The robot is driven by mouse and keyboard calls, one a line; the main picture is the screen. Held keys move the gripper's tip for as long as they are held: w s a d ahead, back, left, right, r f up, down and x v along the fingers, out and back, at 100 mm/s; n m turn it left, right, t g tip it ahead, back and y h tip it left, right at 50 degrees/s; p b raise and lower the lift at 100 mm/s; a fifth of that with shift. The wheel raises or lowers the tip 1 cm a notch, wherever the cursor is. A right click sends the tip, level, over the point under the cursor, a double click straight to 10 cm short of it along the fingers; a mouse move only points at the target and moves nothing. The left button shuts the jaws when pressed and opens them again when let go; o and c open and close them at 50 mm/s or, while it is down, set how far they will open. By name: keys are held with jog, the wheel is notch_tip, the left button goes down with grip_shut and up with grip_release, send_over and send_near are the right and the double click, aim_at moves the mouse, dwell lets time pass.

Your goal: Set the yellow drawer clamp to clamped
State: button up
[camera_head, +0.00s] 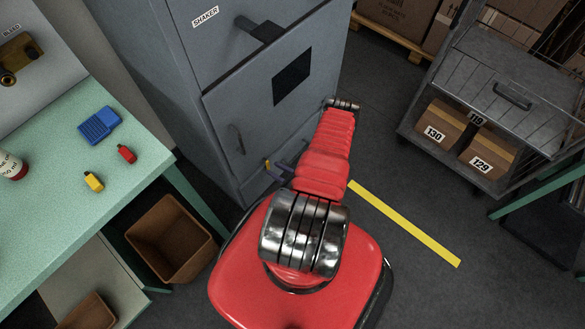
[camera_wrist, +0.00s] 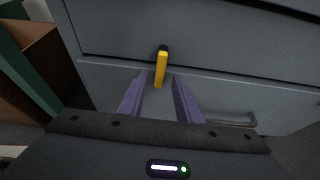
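The yellow drawer clamp (camera_wrist: 160,69) is a short yellow lever with a dark end, mounted on the grey cabinet front by a panel seam. In the wrist view the lever points down the picture from its dark end. In the head view only a small yellow bit of the clamp (camera_head: 267,163) shows low on the cabinet. My gripper (camera_wrist: 159,79) is open, its two purple fingers one on each side of the lever's free end with gaps visible. I cannot tell whether the fingertips reach past it in depth. In the head view my gripper (camera_head: 281,172) is partly hidden by my red arm.
The grey cabinet (camera_head: 223,125) has bar handles and a black square panel. A cart (camera_head: 480,80) with numbered boxes stands right. Floor by the yellow strip (camera_head: 405,225) is clear.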

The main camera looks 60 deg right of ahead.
jog(key=v, duration=1.1)
jog(key=shift+s, duration=0.3)
jog(key=shift+a, duration=0.1)
dwell(0.5)
